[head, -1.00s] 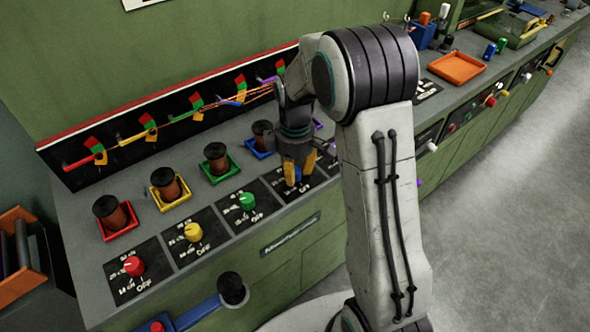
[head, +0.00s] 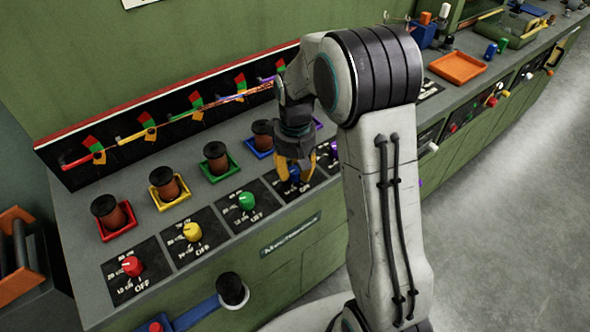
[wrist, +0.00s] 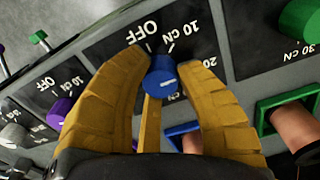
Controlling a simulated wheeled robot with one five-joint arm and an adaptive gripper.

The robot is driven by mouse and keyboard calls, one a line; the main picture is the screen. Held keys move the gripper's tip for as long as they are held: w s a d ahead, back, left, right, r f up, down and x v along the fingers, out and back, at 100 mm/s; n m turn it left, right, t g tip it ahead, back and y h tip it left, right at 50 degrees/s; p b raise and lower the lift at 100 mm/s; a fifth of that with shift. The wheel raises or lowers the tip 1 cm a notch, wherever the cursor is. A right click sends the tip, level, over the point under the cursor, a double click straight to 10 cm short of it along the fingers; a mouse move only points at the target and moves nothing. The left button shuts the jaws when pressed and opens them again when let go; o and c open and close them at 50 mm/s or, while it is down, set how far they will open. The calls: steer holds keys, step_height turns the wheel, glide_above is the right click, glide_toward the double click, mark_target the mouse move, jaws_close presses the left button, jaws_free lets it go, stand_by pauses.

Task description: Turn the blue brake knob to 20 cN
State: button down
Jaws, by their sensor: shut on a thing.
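The blue brake knob (wrist: 161,74) sits on a black dial plate (wrist: 112,48) marked OFF, 10 cN and a partly hidden 20. My gripper (wrist: 163,78) points down at the knob, with its yellow fingers shut on it. A pale mark shows on the knob's face, but I cannot tell which setting it points to. In the head view the knob (head: 293,174) shows low between the fingers of my gripper (head: 294,172), partly hidden by them.
The green knob (head: 246,201), yellow knob (head: 193,231) and red knob (head: 132,266) stand along the bench front to the left. A purple knob (wrist: 60,111) is close by. Wire spools in coloured trays stand behind the knobs.

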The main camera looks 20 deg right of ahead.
mark_target(295, 170)
steer(key=shift+s+f+m, duration=0.1)
steer(key=shift+m, duration=0.85)
steer(key=shift+s+f+m, duration=0.1)
steer(key=shift+m, duration=0.85)
steer(key=c, duration=0.8)
jaws_free()
steer(key=shift+r, duration=0.1)
steer(key=shift+w, duration=0.1)
steer(key=shift+r, duration=0.1)
steer(key=shift+w+r, duration=0.1)
steer(key=shift+r, duration=0.4)
step_height(295, 170, up, 11)
steer(key=shift+f, duration=0.1)
